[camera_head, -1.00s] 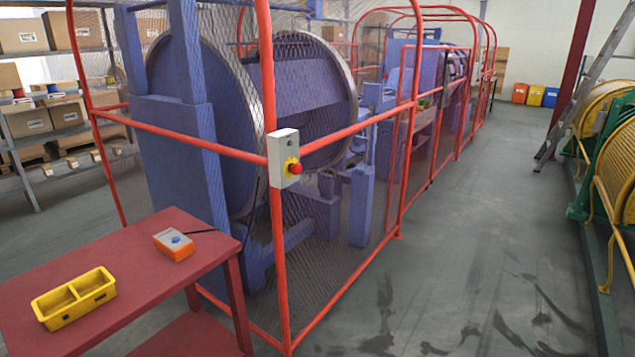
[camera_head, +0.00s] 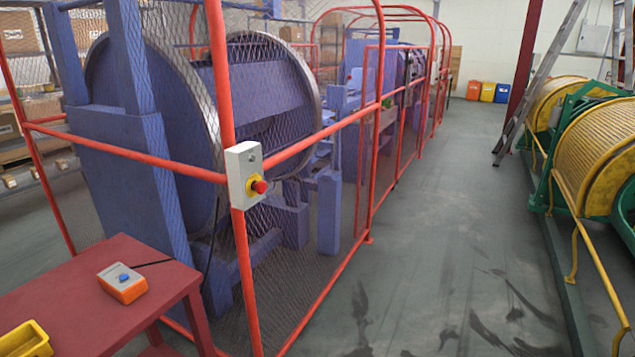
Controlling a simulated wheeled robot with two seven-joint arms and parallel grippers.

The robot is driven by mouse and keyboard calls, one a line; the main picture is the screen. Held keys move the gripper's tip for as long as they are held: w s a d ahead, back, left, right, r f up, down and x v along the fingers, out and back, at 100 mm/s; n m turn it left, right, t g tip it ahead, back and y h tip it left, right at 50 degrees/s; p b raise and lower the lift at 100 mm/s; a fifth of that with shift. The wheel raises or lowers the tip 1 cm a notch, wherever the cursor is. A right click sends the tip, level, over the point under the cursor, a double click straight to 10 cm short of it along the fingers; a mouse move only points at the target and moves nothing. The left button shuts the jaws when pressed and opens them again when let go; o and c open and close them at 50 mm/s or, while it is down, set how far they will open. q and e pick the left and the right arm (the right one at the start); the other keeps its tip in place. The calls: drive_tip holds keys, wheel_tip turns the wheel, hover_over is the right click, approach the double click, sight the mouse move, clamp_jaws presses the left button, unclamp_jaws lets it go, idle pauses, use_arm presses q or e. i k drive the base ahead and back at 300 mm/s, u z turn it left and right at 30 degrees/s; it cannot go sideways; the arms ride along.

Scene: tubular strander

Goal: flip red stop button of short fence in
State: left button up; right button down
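The red stop button (camera_head: 259,187) sits on a yellow base on the front of a grey-white box (camera_head: 242,172). The box is fixed to the red corner post of the short fence (camera_head: 239,262), just above the middle of the view. Neither of my grippers shows in the head view, and nothing covers the button.
A red table (camera_head: 80,318) at lower left carries an orange box with a blue button (camera_head: 123,282) and a yellow bin (camera_head: 25,341). The blue strander (camera_head: 130,165) stands behind the mesh. Yellow reels (camera_head: 590,130) are at right. Grey floor (camera_head: 420,260) between is open.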

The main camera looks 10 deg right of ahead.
sight(261, 187)
drive_tip(key=z, duration=0.1)
drive_tip(key=i, duration=0.95)
drive_tip(key=u, duration=0.5)
